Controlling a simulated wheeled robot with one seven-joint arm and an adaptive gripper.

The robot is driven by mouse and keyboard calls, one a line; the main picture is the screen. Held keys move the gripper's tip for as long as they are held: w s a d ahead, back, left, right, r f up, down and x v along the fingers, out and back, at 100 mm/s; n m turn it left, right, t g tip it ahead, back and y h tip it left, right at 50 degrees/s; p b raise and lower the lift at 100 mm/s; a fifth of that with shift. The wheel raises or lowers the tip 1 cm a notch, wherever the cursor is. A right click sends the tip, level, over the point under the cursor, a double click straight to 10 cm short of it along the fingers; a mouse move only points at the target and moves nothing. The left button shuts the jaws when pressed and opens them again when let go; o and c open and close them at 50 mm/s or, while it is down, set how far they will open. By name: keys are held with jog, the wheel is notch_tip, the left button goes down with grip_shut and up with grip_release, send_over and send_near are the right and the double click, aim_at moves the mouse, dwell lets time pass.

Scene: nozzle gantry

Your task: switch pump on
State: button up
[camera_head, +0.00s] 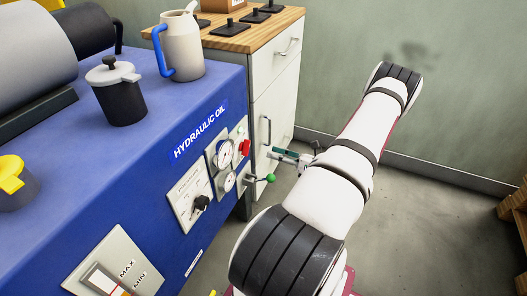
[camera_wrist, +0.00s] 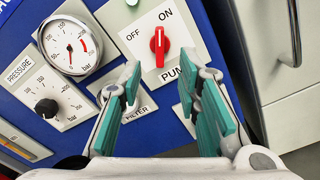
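The red pump switch (camera_wrist: 159,46) sits on a white plate marked OFF and ON. Its bar stands upright in the wrist view, its top end closer to the ON label than to OFF. In the head view it is a small red knob (camera_head: 244,147) on the side of the blue unit. My gripper (camera_wrist: 163,82) is open, with its two teal fingers apart and nothing between them. The fingers are in front of the plate, below the switch in the wrist view, and do not appear to touch it. In the head view my gripper (camera_head: 284,156) is right of the knob.
A gauge (camera_wrist: 70,45) and a black pressure knob (camera_wrist: 46,108) are left of the switch. A green-tipped lever (camera_head: 270,178) sticks out below my gripper. A drawer cabinet (camera_head: 273,95) stands behind; open floor lies to the right.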

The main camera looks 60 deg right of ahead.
jog(key=shift+s+d, duration=0.1)
jog(key=shift+s, duration=1)
